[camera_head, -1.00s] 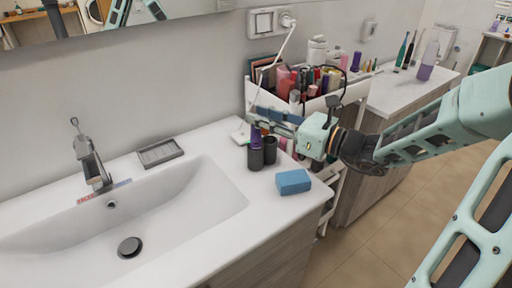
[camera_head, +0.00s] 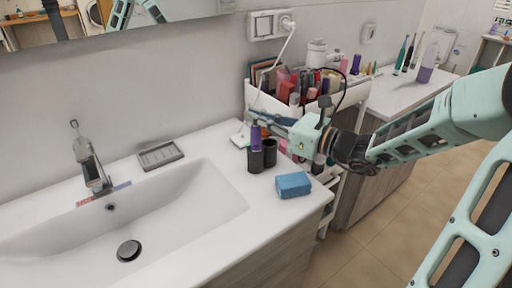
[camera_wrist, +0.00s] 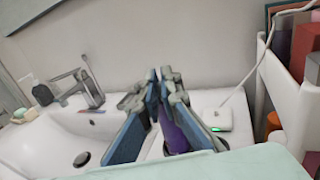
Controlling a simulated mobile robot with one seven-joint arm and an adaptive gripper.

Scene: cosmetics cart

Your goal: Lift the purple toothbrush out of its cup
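The purple toothbrush (camera_head: 256,137) stands upright with its lower end in a dark cup (camera_head: 256,160) on the sink counter. A second dark cup (camera_head: 270,151) stands right beside it. My gripper (camera_head: 255,118) reaches in from the right, with its fingertips at the upper part of the toothbrush above the cup. In the wrist view, the purple toothbrush (camera_wrist: 172,130) lies between the two blue-padded fingers (camera_wrist: 166,100), which look closed on it.
A blue sponge (camera_head: 293,185) lies on the counter near the cups. A cart (camera_head: 350,95) full of cosmetics stands just behind my gripper. The white sink (camera_head: 190,205) is to the left, with a faucet (camera_head: 91,165) and a grey soap dish (camera_head: 160,154) behind it.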

